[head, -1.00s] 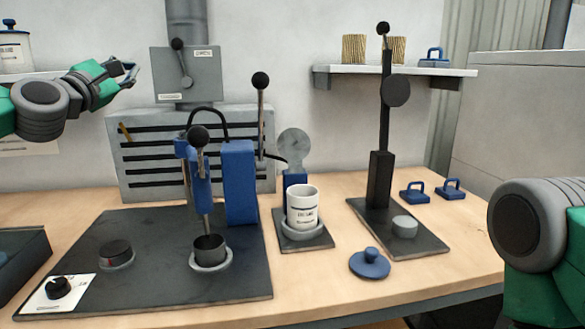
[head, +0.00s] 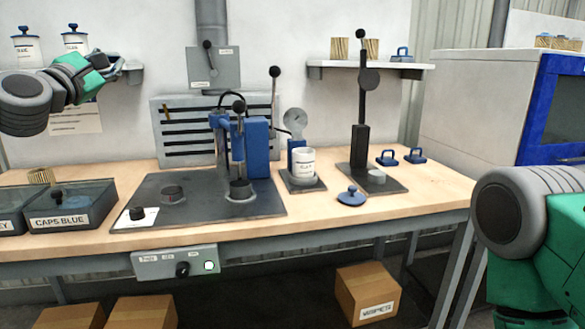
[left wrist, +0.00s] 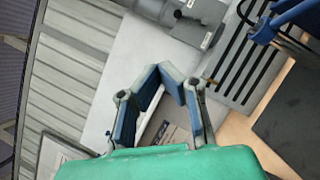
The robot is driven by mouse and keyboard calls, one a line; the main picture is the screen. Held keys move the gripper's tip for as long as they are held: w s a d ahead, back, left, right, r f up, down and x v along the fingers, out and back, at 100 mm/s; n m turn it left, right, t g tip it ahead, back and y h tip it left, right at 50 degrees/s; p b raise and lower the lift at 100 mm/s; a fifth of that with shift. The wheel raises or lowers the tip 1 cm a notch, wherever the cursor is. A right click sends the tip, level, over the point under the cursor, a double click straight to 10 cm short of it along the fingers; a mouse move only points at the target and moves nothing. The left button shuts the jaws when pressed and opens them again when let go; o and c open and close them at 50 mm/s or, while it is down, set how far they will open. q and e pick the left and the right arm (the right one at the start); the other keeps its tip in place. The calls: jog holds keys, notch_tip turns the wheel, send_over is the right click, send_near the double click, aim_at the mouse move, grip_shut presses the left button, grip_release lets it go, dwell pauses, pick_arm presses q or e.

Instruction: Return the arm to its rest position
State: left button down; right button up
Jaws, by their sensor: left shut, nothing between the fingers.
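My left gripper (head: 128,68) is raised at the upper left of the head view, in front of the wall and clear of the bench. In the left wrist view its blue-padded fingers (left wrist: 173,74) come together at the tips with nothing between them. My right arm shows at the right edge of the head view, but its gripper is out of the picture. A white labelled cartridge (head: 303,161) stands upright on a small stand at the middle of the bench. A blue knobbed lid (head: 351,196) lies on the wood.
The blue press (head: 258,150) stands on a dark plate with a lever. A black post (head: 361,120) stands to its right. A bin marked CAPS BLUE (head: 70,210) is at the left. A wall shelf (head: 370,67) and floor boxes (head: 366,293) lie apart from the gripper.

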pick_arm(q)
jog(key=s+d+f+m+g+h, duration=0.1)
jog(key=d+f+m+g, duration=0.15)
jog(key=d+f, duration=0.55)
jog(key=d+f+m+g+h, duration=0.1)
jog(key=d+f+m+g, duration=0.2)
jog(key=f, duration=0.9)
jog(key=s+d+f+m+g, duration=0.25)
jog(key=s+f, duration=0.25)
jog(key=f, duration=0.6)
jog(key=s+d+f+m+g, duration=0.2)
jog(key=s+d+f+m, duration=0.25)
jog(key=f, duration=0.55)
jog(key=s+a+f+m+g+y+p, duration=0.15)
jog(key=s+f+m+g, duration=0.4)
jog(key=s+f, duration=1.3)
jog(key=s+a+f+m+g+y, duration=0.1)
jog(key=s+a, duration=0.3)
jog(key=s, duration=0.6)
jog(key=s+a+f+m+g+y, duration=0.2)
jog(key=s+a+m+g+y, duration=0.1)
jog(key=s, duration=0.7)
jog(key=shift+s+a+f+m+g, duration=0.25)
jog(key=shift+a+m+g, duration=0.3)
jog(key=shift+m, duration=0.25)
pick_arm(e)
jog(key=shift+s+r, duration=0.25)
jog(key=shift+r, duration=0.7)
